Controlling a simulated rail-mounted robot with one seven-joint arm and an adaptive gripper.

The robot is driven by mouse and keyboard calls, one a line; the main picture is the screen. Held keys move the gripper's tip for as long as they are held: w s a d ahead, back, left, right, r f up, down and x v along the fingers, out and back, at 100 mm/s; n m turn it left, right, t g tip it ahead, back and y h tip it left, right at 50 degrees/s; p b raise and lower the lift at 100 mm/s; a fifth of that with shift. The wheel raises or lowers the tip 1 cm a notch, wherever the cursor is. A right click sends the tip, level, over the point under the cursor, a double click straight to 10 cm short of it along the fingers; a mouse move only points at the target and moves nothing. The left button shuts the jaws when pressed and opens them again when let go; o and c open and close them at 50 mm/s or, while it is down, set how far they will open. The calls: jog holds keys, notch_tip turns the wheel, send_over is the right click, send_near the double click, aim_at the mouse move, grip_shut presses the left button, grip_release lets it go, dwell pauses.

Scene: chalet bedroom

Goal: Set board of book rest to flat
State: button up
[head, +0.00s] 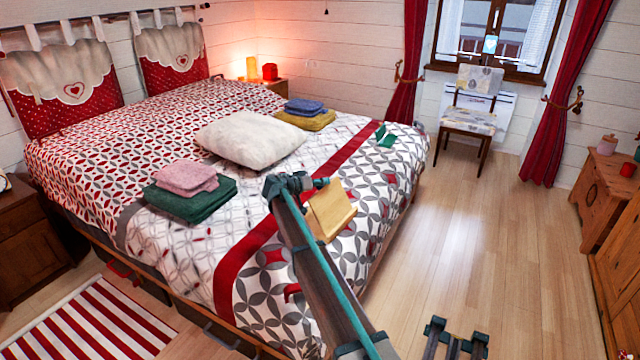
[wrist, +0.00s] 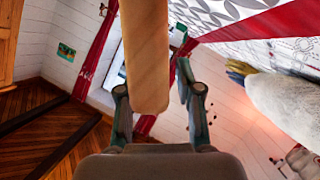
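The book rest (head: 331,212) is a light wooden stand on the near right part of the bed. Its board stands tilted up in the head view. My gripper (head: 322,184) is at the board's upper edge, reaching in from the left. In the wrist view the pale wooden board (wrist: 147,55) runs down between the two fingers of my gripper (wrist: 152,80). The left finger is close to the board's edge, and a gap shows on the right side. The fingers are apart; firm contact cannot be told. My arm hides part of the bed near the rest.
The bed (head: 250,255) has a white pillow (head: 250,138), pink towels (head: 186,178) on green towels (head: 190,203), blue and yellow towels (head: 305,113) and a small green object (head: 385,137). A chair (head: 470,115) stands by the window.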

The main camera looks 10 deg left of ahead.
grip_shut()
jog(key=shift+a, duration=0.1)
dwell(0.4)
